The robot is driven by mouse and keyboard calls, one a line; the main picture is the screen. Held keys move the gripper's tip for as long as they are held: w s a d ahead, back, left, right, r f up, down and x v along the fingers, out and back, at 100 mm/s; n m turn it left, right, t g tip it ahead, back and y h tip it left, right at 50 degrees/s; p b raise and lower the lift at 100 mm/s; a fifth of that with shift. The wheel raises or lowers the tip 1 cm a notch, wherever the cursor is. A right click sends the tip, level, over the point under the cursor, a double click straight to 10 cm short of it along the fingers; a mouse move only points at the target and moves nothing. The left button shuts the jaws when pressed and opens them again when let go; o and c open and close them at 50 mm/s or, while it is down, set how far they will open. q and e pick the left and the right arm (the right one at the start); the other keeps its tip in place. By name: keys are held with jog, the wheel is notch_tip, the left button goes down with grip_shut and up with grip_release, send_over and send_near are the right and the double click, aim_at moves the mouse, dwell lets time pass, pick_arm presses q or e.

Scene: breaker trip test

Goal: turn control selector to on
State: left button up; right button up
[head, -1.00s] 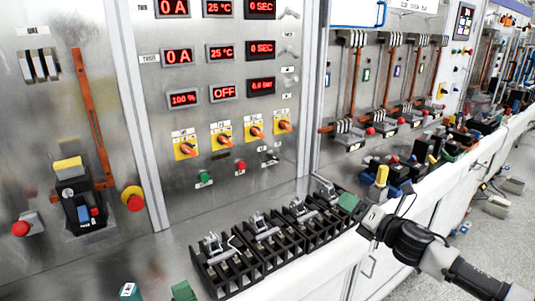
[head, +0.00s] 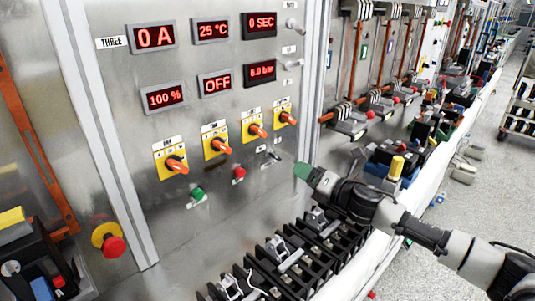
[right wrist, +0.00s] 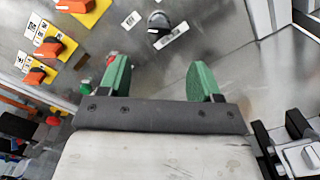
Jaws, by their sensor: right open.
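A small dark rotary selector (head: 273,155) with a label plate sits low on the right of the metal panel. It shows in the right wrist view as a black-and-silver knob (right wrist: 158,22), ahead of and between my fingers. Its label text is too small to read. My right gripper (head: 303,171) has green fingers and is close to the panel, just right of and below that knob. In the right wrist view its fingers (right wrist: 158,72) are apart with nothing between them, and they do not touch the knob. My left gripper is not in view.
Several orange selectors on yellow plates (head: 218,146) are in a row to the left. A green button (head: 197,193) and a red button (head: 239,173) sit below. A display reads OFF (head: 215,82). Black terminal blocks (head: 290,262) stand on the bench under my arm.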

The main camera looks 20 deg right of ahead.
aim_at(278, 158)
jog(key=p+x, duration=0.3)
jog(key=x, duration=0.6)
jog(key=shift+w+a+r, duration=0.1)
jog(key=shift+w, duration=0.1)
jog(key=shift+w+a+p, duration=0.2)
jog(key=shift+w+p, duration=0.1)
jog(key=shift+w, duration=0.25)
jog(key=shift+c, duration=0.3)
jog(key=c, duration=0.9)
jog(key=shift+o, duration=0.2)
